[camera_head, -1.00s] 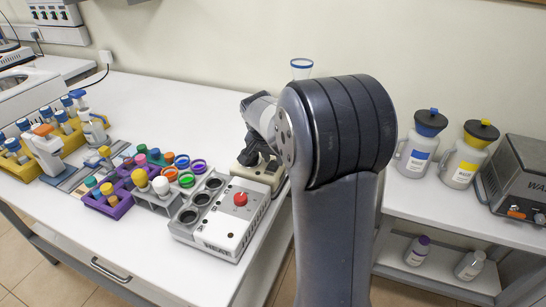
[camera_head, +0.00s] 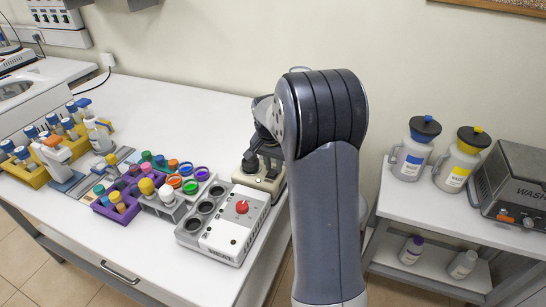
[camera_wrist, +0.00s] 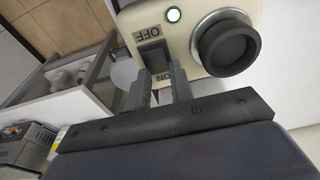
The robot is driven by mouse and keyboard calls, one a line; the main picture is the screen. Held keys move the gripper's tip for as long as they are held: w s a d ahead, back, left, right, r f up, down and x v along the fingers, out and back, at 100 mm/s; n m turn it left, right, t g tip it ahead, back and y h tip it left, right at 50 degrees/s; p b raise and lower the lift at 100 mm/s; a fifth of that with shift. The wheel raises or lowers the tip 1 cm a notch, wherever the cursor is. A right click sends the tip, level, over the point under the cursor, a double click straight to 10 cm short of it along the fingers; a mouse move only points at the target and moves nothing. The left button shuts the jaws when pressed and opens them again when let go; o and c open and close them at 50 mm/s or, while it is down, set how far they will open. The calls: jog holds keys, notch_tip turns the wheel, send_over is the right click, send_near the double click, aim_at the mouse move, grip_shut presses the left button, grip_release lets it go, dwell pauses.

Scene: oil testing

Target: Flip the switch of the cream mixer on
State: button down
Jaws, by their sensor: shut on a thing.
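The cream mixer (camera_head: 268,184) stands at the right end of the white table, partly hidden behind my arm. In the wrist view its cream front (camera_wrist: 190,60) shows a dark rocker switch (camera_wrist: 153,56) between an OFF label and an ON label, a round light (camera_wrist: 173,14) with a green rim that looks lit, and a black knob (camera_wrist: 228,45). My gripper (camera_wrist: 160,80) is at the ON end of the switch, its narrow fingers closed in around that end. The exact contact is hard to see. In the head view the fingers are hidden by my arm.
A grey block with three wells and a red knob (camera_head: 241,207) stands close in front of the mixer. Coloured vials and racks (camera_head: 125,205) fill the table's left. A side table (camera_head: 400,205) at right holds two jugs and a grey washer box (camera_head: 515,185).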

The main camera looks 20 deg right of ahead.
aim_at(272, 173)
dwell(0.4)
jog(key=c, duration=1.2)
grip_release()
jog(key=shift+c, duration=0.2)
notch_tip(272, 173, up, 11)
jog(key=s+a, duration=0.1)
jog(key=shift+f, duration=0.2)
